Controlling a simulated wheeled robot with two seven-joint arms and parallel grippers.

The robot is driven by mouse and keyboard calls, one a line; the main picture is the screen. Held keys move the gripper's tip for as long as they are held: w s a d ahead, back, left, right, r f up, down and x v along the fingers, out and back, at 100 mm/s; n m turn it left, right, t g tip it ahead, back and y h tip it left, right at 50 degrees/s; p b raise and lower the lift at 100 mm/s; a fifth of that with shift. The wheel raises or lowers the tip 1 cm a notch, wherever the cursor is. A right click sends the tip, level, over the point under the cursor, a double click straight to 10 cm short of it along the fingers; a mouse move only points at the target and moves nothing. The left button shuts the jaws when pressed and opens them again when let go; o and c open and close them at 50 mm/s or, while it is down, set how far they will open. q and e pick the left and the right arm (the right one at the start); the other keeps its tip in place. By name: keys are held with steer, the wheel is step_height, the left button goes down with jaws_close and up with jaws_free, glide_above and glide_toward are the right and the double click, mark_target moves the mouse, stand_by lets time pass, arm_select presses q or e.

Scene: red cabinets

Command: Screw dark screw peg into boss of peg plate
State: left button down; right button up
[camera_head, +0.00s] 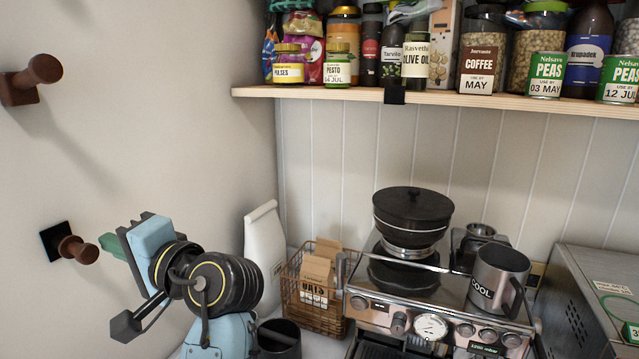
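A dark brown peg (77,249) with a round knob sticks out from a black square plate (52,241) on the left wall. It appears seated at the plate; its thread and the boss cannot be made out. My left gripper (106,244) comes in from below, its blue body right of the peg. A teal fingertip points left and lies close beside the knob in the picture. Whether it touches the knob cannot be told, and the other finger is hidden. My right gripper is out of view.
Another brown peg (38,72) on a square base is higher on the wall. A wire basket (305,310), dark cup (279,338), white bag (264,245) and espresso machine (440,318) stand to the right. A loaded shelf (440,98) is above.

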arm_select(q)
steer(key=shift+d+f, duration=0.1)
steer(key=shift+d, duration=0.2)
steer(key=m+p, duration=0.1)
steer(key=p, duration=0.1)
steer(key=f+m+p, duration=0.1)
steer(key=m+p, duration=0.3)
steer(key=shift+s+a+f, duration=0.15)
steer(key=shift+a, duration=0.1)
stand_by(0.7)
steer(key=m, duration=0.3)
steer(key=f+m, duration=0.1)
steer(key=m, duration=0.1)
steer(key=shift+s+a+f, duration=0.1)
steer(key=shift+s+a, duration=0.05)
steer(key=shift+s, duration=0.25)
